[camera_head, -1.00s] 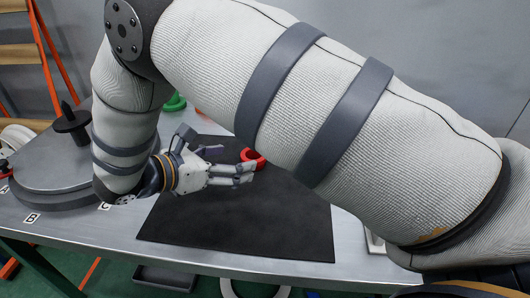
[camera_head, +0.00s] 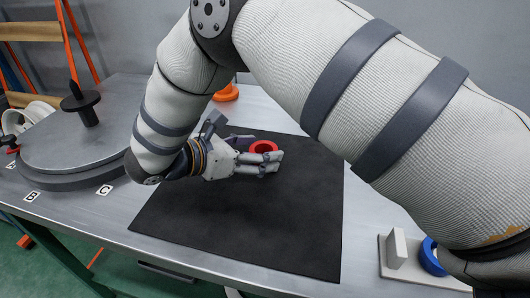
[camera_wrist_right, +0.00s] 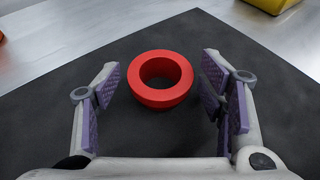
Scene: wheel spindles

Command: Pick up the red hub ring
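The red hub ring (camera_head: 263,147) lies flat on the black mat (camera_head: 235,220), near the mat's far edge. In the right wrist view the ring (camera_wrist_right: 161,94) sits between the fingers with its hole facing up. My right gripper (camera_wrist_right: 160,95) is open around it, with a gap on each side of the ring. In the head view the right gripper (camera_head: 268,158) is low over the mat, and its fingers partly cover the ring. My left gripper is not in view.
A round grey platform (camera_head: 80,150) with a black spindle (camera_head: 84,105) stands at left, beside labels B and C. An orange piece (camera_head: 227,93) lies behind the arm. A blue ring (camera_head: 432,257) is at lower right by a white block (camera_head: 397,248). The front of the mat is clear.

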